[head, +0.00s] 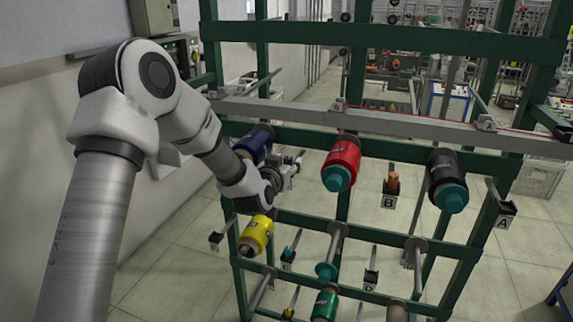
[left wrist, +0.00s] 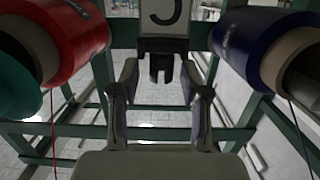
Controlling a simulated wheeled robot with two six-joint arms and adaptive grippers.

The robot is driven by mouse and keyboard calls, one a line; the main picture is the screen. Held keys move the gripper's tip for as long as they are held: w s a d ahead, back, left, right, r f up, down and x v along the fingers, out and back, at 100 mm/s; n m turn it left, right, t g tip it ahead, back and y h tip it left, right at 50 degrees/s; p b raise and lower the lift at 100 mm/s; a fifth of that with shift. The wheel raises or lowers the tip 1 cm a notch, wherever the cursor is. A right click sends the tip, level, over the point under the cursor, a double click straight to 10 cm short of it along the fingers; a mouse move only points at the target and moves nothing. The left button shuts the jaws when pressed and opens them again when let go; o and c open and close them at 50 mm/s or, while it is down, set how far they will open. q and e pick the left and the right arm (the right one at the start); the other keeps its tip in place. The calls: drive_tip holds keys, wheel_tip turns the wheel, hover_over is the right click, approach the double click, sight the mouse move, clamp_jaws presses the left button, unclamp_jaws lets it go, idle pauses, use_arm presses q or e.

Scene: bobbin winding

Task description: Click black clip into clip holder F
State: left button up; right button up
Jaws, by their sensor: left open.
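My left gripper (head: 288,176) is beside the green rack, between the dark blue and red bobbins. In the left wrist view its two fingers (left wrist: 160,95) are apart with nothing between them. A black forked piece (left wrist: 161,68) hangs just beyond the fingertips, below a grey plate (left wrist: 164,14) with a partly cut-off letter. I cannot tell whether this is the black clip or only a holder. I cannot read a letter F on any holder. A dark holder (head: 215,241) at the rack's left has no readable letter. My right gripper is not in view.
A red bobbin (head: 341,162) and a dark blue bobbin (head: 254,143) flank the gripper. A yellow bobbin (head: 257,235) is below it. Holder B (head: 388,201) carries an orange-brown piece. Holder A (head: 505,220) is at the right. Green rack bars (head: 290,220) surround the area.

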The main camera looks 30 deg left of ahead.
use_arm(q)
drive_tip(key=shift+s, duration=0.1)
clamp_jaws()
drive_tip(key=shift+r, duration=0.3)
drive_tip(key=shift+r+p, duration=1.2)
drive_tip(key=shift+r, duration=0.35)
drive_tip(key=shift+f, duration=0.1)
drive_tip(key=f+v, duration=0.1)
drive_tip(key=v, duration=0.8)
drive_tip(key=shift+f+b, duration=0.15)
drive_tip(key=shift+b, duration=0.2)
